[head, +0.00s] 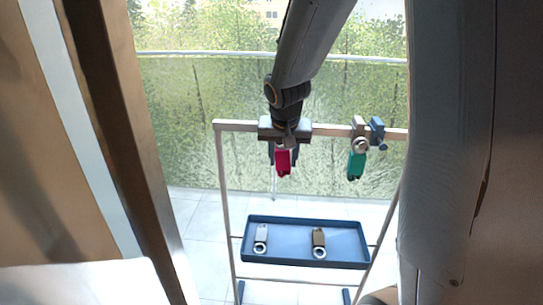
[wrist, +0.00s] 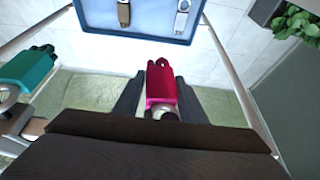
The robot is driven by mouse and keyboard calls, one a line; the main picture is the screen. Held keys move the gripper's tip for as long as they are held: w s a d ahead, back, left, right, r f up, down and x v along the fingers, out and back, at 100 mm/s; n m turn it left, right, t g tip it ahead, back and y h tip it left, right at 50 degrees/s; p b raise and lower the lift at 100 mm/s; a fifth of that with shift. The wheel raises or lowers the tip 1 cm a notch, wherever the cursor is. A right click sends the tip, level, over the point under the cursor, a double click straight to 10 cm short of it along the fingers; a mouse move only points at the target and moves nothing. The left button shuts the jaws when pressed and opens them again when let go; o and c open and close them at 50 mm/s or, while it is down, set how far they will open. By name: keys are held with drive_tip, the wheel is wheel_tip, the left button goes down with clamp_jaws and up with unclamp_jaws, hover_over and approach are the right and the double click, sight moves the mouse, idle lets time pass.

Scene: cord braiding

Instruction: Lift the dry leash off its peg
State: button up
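A magenta leash (head: 283,162) hangs from the rack's top bar, directly below my gripper (head: 284,154). In the wrist view the magenta leash (wrist: 161,84) lies between the two dark fingers of my gripper (wrist: 161,88). Narrow gaps show beside it, so the fingers look open around it. A round metal fitting shows at its near end. A teal leash (head: 356,164) hangs from a peg (head: 360,144) to the right, and it also shows at the left of the wrist view (wrist: 27,70). The frames do not show which leash is dry. The magenta leash's peg is mostly hidden by my gripper.
A blue tray (head: 307,265) sits low on the rack, holding a grey item (head: 261,238) and a brown item (head: 319,241). A blue clamp (head: 377,131) sits on the bar (head: 240,125) at right. A brown post (head: 120,130) stands at left. Green leaves (wrist: 298,25) show in the wrist view.

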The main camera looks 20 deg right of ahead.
sight(280, 165)
drive_tip(key=shift+w+a, duration=0.1)
drive_tip(key=shift+a, duration=0.05)
drive_tip(key=shift+w+a+r, duration=0.1)
drive_tip(key=shift+a+r, duration=0.05)
drive_tip(key=shift+c, duration=1.2)
drive_tip(key=shift+w+a+r, duration=0.1)
drive_tip(key=shift+a+r, duration=0.1)
drive_tip(key=shift+r, duration=0.05)
drive_tip(key=shift+w+a, duration=0.1)
drive_tip(key=shift+a, duration=0.05)
drive_tip(key=shift+r+p, duration=0.2)
drive_tip(key=shift+p, duration=0.15)
drive_tip(key=shift+c, duration=0.2)
drive_tip(key=shift+s+r+b, duration=0.15)
drive_tip(key=shift+s+b, duration=0.15)
drive_tip(key=shift+s, duration=0.75)
drive_tip(key=shift+s+a+b, duration=0.15)
drive_tip(key=shift+s+a, duration=0.1)
drive_tip(key=shift+s, duration=0.4)
drive_tip(key=shift+s+a+b, duration=0.2)
drive_tip(key=shift+s+a, duration=0.05)
drive_tip(key=shift+s, duration=0.4)
drive_tip(key=shift+s+a+b, duration=0.15)
drive_tip(key=shift+s+a, duration=0.1)
drive_tip(key=shift+s, duration=0.4)
